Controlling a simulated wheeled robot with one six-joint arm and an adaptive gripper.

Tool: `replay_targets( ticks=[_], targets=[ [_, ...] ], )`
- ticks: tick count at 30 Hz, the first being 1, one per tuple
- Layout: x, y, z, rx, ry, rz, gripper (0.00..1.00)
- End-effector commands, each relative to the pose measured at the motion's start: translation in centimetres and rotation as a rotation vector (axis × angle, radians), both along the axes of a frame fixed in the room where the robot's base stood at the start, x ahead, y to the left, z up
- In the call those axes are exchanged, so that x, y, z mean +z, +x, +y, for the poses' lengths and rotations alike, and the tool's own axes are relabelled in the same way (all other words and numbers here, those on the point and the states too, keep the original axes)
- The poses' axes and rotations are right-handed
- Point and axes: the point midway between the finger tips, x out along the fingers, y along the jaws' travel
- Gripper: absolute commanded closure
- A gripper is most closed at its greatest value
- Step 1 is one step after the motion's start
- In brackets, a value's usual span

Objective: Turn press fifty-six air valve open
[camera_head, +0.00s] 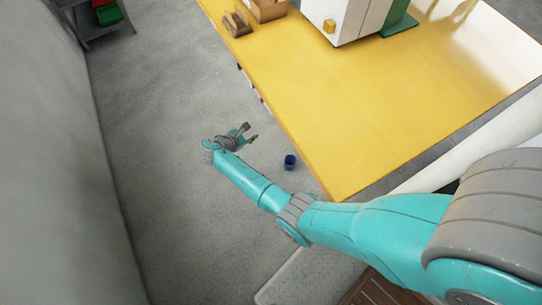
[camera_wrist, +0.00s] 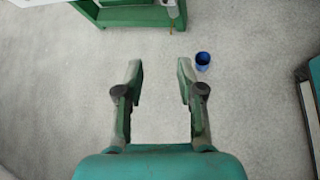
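My gripper (camera_head: 252,132) is held out over the grey floor, left of the yellow platform. In the wrist view my gripper (camera_wrist: 158,75) is open, with its two fingers apart and nothing between them. No air valve can be made out in either view. A white machine (camera_head: 350,18) with a small yellow block on its side stands on the platform at the top. I cannot tell whether it is press fifty-six.
The yellow platform (camera_head: 340,110) has a long edge right of my gripper. A blue cup (camera_head: 290,161) stands on the floor beside it and shows in the wrist view (camera_wrist: 203,61). A shelf with bins (camera_head: 100,25) is at top left. Open floor (camera_head: 150,150) lies between.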

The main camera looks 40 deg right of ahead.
Motion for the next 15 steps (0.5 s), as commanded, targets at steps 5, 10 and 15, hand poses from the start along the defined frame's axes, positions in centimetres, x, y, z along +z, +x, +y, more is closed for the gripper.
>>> replay_targets(
  ticks=[5, 10, 15],
  targets=[
    [-2.2, -2.3, 0.5, 0.009, 0.059, -0.061, 0.62],
    [-4.0, -4.4, 1.2, 0.014, 0.122, -0.123, 0.62],
    [-5.6, -6.6, 2.0, 0.014, 0.187, -0.188, 0.62]
  ],
)
